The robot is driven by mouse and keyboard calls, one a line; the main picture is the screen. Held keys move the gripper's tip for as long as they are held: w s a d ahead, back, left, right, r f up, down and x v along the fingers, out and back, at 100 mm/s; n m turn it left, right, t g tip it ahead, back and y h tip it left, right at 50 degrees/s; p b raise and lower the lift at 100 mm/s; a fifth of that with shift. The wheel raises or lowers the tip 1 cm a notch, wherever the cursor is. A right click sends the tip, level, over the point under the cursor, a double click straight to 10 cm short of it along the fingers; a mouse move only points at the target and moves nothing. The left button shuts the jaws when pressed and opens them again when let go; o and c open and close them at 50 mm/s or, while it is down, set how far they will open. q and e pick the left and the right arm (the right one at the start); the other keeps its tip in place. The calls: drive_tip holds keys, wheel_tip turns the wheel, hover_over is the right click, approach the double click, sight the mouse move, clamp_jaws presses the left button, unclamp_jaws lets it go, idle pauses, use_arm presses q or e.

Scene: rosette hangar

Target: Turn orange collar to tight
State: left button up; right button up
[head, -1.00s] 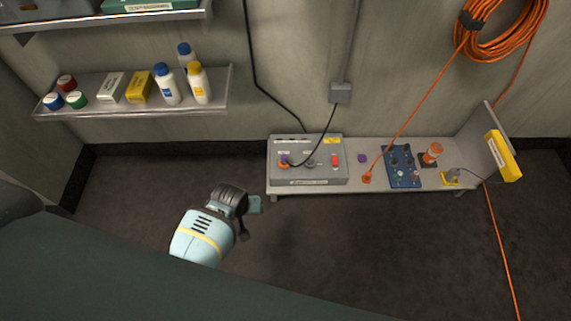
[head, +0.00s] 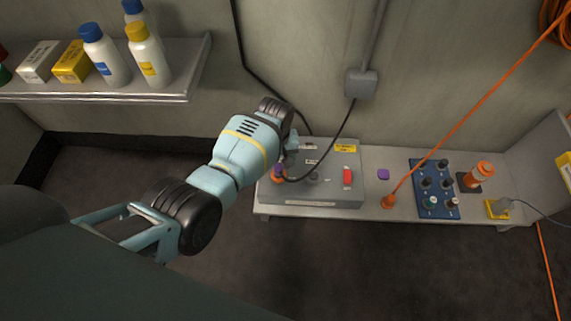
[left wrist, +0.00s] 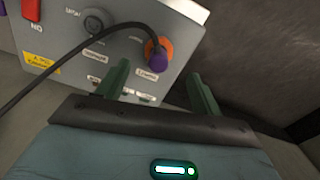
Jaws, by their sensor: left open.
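The orange collar (head: 277,180) is a ring around a purple plug (head: 278,168) at the left of a grey control box (head: 325,195) on the bench. In the left wrist view the orange collar (left wrist: 166,46) sits beyond my fingertips, with the purple plug (left wrist: 159,61) and its black cable coming out of it. My left gripper (head: 292,143) reaches over the left end of the box. In the left wrist view its two green fingers (left wrist: 160,85) are spread, with nothing between them, apart from the collar. The collar's tight mark is not readable. My right gripper is not in view.
The black cable (head: 345,125) arcs up to a wall box (head: 361,83). The control box has a red switch (head: 347,176) and a dark knob. Right of it are a purple piece (head: 383,174), a blue knob panel (head: 434,190) and an orange cylinder (head: 481,172). A bottle shelf (head: 150,92) is upper left.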

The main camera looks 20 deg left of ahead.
sight(278, 172)
use_arm(q)
drive_tip(key=shift+w+f, duration=0.2)
drive_tip(key=shift+f, duration=0.15)
drive_tip(key=shift+r, duration=0.15)
drive_tip(key=shift+s+f, duration=0.1)
drive_tip(key=shift+f, duration=0.25)
wheel_tip(278, 172, down, 7)
drive_tip(key=b, duration=0.4)
drive_tip(key=shift+r, duration=0.2)
drive_tip(key=shift+f+b, duration=0.3)
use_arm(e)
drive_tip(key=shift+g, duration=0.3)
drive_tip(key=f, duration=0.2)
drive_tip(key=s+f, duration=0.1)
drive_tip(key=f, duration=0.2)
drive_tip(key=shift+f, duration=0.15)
